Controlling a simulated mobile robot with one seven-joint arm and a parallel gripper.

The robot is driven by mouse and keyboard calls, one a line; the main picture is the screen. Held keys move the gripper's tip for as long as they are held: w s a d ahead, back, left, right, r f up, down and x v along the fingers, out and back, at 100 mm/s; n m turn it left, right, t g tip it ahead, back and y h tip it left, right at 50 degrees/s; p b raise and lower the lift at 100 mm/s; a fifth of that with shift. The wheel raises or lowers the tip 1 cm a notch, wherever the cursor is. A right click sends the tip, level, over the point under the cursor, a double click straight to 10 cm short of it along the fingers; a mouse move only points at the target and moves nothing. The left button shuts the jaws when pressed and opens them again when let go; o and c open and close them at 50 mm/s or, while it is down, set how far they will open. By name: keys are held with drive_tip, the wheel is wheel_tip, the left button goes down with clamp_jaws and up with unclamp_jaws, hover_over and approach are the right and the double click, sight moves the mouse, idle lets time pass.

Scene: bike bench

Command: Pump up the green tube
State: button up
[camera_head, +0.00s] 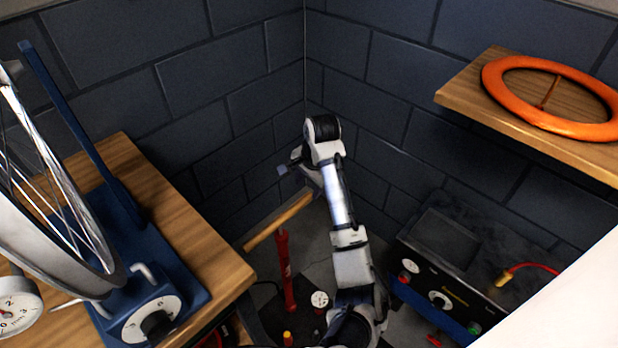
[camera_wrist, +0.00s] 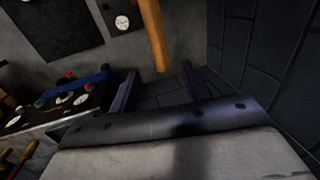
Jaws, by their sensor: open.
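A floor pump stands in the corner, with a red shaft (camera_head: 286,275) and a wooden crossbar handle (camera_head: 279,222). In the wrist view the handle (camera_wrist: 153,32) comes down from the top edge, its end lining up with the gap between my fingers. My gripper (camera_head: 289,168) is open and empty, just above the handle's right end in the head view; its two dark fingers also show in the wrist view (camera_wrist: 160,88). I cannot tell how far apart in depth they are. A round white gauge (camera_head: 320,299) is beside the pump. I see no green tube.
An orange ring-shaped tube (camera_head: 497,88) lies on a wooden shelf (camera_head: 462,99) at right. A black control box (camera_head: 408,245) with knobs and a red hose (camera_head: 537,266) stands below it. A wooden bench (camera_head: 205,250) with a wheel stand (camera_head: 120,225) fills the left. Dark block walls close the corner.

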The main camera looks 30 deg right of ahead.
drive_tip(key=f, duration=0.3)
drive_tip(key=w+f, duration=0.1)
drive_tip(key=f, duration=0.2)
drive_tip(key=f+p, duration=0.1)
drive_tip(key=f, duration=0.1)
drive_tip(key=shift+w+a+f, duration=0.3)
drive_tip(key=shift+w+f, duration=0.1)
drive_tip(key=shift+c, duration=0.2)
clamp_jaws()
wheel_tip(320, 180, up, 12)
drive_tip(key=p, duration=1.1)
wheel_tip(320, 180, up, 17)
hover_over(304, 198)
drive_tip(key=shift+f, duration=0.15)
